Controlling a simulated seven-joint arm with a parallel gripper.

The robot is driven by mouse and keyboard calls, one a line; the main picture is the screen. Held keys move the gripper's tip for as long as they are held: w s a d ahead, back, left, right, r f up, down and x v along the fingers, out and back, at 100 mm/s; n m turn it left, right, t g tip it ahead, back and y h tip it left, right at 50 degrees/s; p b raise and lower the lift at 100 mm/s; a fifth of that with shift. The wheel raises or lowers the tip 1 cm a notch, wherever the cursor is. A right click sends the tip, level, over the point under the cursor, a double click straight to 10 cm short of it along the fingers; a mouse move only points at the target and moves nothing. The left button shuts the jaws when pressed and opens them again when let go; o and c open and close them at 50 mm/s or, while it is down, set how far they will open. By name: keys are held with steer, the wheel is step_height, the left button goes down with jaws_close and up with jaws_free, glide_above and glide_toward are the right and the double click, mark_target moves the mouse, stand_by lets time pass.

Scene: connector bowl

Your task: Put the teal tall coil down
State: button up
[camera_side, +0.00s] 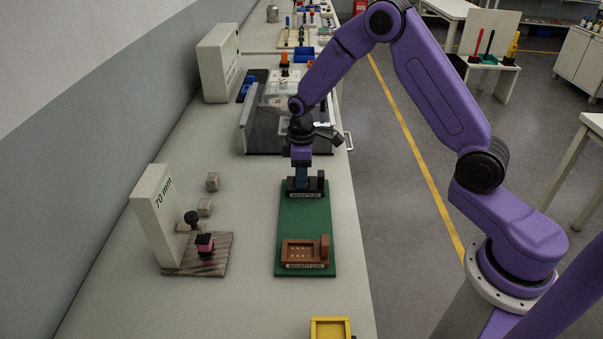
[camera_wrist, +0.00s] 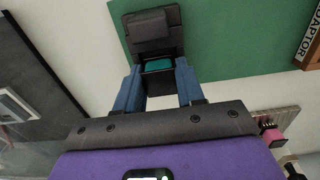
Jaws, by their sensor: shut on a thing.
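My gripper (camera_side: 301,174) points down over the black adaptor (camera_side: 318,186) at the far end of the green board (camera_side: 306,222). In the wrist view, its two blue fingers (camera_wrist: 158,72) are shut on the teal tall coil (camera_wrist: 158,65), whose teal top shows between them. The coil stands in line with the black adaptor (camera_wrist: 150,25), within or just above its socket; I cannot tell whether it is fully seated. In the side view the fingers and adaptor mostly hide the coil.
A brown adaptor (camera_side: 288,250) sits at the near end of the board. To the left are a wooden base (camera_side: 215,262) with a pink-and-black part (camera_side: 205,243), and a white "70 mm" panel (camera_side: 160,215). A grey machine (camera_side: 262,128) stands behind. A yellow tray (camera_side: 330,321) is in front.

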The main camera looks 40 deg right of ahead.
steer(key=shift+f, duration=0.1)
steer(key=o, duration=1.1)
steer(key=shift+s+a+r, duration=0.1)
steer(key=shift+r, duration=6.1)
